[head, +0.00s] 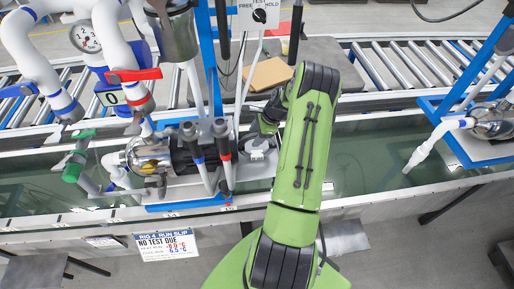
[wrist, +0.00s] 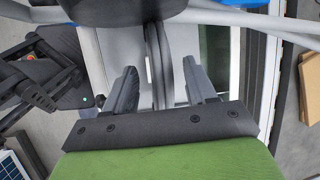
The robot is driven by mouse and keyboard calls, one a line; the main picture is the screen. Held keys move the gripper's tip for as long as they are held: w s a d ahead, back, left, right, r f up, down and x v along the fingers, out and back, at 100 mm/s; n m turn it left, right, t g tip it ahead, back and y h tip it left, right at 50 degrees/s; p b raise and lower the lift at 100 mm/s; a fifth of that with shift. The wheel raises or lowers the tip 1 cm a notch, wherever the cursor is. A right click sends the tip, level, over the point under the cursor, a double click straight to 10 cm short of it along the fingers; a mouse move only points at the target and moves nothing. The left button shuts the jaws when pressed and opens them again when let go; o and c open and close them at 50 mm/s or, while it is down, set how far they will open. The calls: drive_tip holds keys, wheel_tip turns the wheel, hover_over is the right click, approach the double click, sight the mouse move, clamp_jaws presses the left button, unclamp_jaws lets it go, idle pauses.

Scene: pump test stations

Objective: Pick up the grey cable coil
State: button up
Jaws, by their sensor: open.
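My gripper (head: 259,148) is at the end of my green arm, over the right end of the pump station. In the wrist view its two fingers (wrist: 161,88) are apart. Dark grey looped strands (wrist: 158,65), which look like the cable coil seen nearly edge-on, run upright between the fingers. The fingers stand apart from the strands on both sides, with light grey surface visible in the gaps. The upper part of the strands goes behind a dark rounded body. I cannot make out the coil in the head view, where my arm and gripper cover that spot.
The pump (head: 190,150), white pipes (head: 35,55), hoses and a switch panel (head: 262,14) crowd the left and back. A brown board (head: 268,75) lies behind my gripper. A water trough (head: 365,155) runs right toward another station (head: 490,120). A sign (head: 168,243) hangs in front.

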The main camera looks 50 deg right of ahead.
drive_tip(key=shift+x, duration=1.15)
drive_tip(key=shift+r, duration=0.1)
drive_tip(key=shift+c, duration=1.1)
clamp_jaws()
